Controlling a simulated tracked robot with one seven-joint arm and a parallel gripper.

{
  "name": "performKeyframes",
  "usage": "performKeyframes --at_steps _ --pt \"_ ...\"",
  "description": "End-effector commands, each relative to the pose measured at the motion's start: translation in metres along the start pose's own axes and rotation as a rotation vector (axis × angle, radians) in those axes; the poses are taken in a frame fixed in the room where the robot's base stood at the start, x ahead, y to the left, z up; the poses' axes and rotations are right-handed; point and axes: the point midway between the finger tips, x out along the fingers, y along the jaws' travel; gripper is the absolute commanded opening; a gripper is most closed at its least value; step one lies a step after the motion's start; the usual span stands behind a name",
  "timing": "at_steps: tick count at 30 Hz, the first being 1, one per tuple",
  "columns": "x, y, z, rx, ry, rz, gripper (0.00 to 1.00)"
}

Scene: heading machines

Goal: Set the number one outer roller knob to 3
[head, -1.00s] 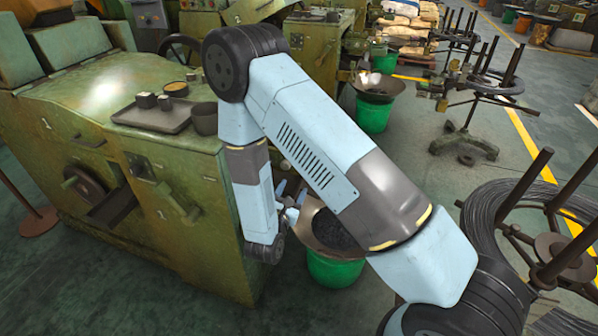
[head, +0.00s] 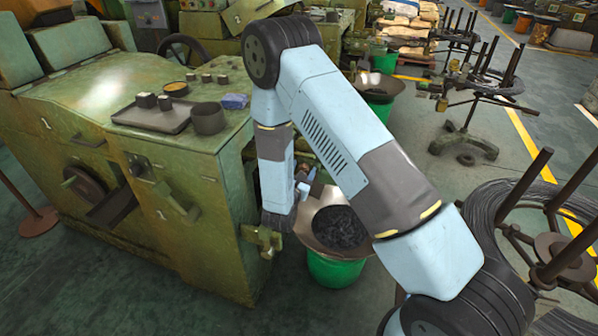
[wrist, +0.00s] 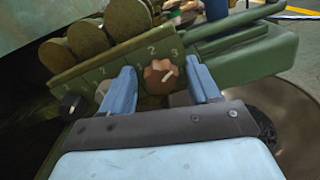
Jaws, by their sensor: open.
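A small brown lobed knob (wrist: 161,77) with a pale pointer line sits on a green plate in the wrist view. Its line points up and right, towards a painted 3; a 2 is painted to the left of that. My gripper (wrist: 162,88) is open, with one blue finger on each side of the knob and gaps visible between. I cannot tell how deep the fingertips are. I cannot read which knob is number one. In the head view my arm hides most of the gripper and these knobs.
Several round rollers (wrist: 90,38) stand just above the plate. The green machine (head: 190,165) fills the left, with a tray (head: 150,120) and a dark cup (head: 208,118) on top. A green bucket with a wide pan (head: 335,270) stands beside it, close to my arm.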

Motion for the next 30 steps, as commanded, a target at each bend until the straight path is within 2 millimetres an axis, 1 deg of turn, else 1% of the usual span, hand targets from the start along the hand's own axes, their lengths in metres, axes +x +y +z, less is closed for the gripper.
performKeyframes --at_steps 2,19,30 --pt "-0.0002 0.0 0.0 0.0 0.0 0.0 0.61" --pt "-0.0006 0.0008 0.0 0.001 0.0 0.001 0.06" --pt "-0.0007 0.0013 0.0003 0.052 -0.001 0.002 0.06"
